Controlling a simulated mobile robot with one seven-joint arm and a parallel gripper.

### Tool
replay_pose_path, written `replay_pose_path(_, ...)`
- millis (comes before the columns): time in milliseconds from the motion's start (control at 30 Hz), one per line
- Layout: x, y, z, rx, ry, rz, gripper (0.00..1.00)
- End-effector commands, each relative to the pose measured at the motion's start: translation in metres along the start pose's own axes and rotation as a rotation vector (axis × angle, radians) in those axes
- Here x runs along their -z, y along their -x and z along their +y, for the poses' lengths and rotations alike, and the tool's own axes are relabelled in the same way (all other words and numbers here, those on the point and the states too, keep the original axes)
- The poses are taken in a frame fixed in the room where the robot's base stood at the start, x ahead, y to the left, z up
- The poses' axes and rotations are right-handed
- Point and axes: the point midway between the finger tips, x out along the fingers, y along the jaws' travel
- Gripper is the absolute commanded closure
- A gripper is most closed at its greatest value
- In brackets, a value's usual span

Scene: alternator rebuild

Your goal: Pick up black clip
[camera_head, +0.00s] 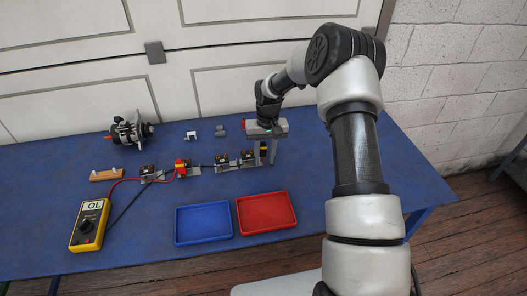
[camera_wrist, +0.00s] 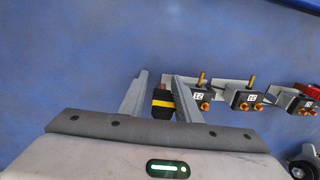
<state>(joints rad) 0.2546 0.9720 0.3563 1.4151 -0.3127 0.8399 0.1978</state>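The black clip (camera_wrist: 162,110), with a yellow band, lies between the two fingers of my gripper (camera_wrist: 160,82) in the wrist view. A narrow gap shows between the clip and the left finger, so the gripper looks open around it. In the head view my gripper (camera_head: 266,157) points down at the right end of the row of blocks, fingers apart. A bit of the clip's yellow band (camera_head: 263,148) shows there; the rest is mostly hidden by the fingers.
Small black terminal blocks (camera_wrist: 247,100) stand beside the clip. A red clip (camera_head: 181,167) sits at the row's middle. The yellow multimeter (camera_head: 88,226), alternator (camera_head: 130,131), blue tray (camera_head: 203,241) and red tray (camera_head: 266,232) are on the blue table (camera_head: 330,185), clear at right.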

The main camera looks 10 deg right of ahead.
Motion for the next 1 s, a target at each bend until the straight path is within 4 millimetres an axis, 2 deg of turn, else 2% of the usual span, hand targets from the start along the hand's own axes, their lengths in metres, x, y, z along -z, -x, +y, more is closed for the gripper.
replay_pose_path(67, 0.008, -0.003, -0.001, 0.005, 0.006, 0.026, 0.7)
replay_pose_path(200, 0.008, -0.001, -0.002, 0.006, 0.006, 0.027, 0.91)
replay_pose_path(567, 0.009, 0.007, -0.002, 0.007, 0.005, 0.029, 0.91)
replay_pose_path(667, 0.01, 0.019, -0.003, 0.007, 0.005, 0.032, 0.91)
replay_pose_path(1000, 0.007, 0.085, -0.007, 0.007, 0.005, 0.031, 0.91)
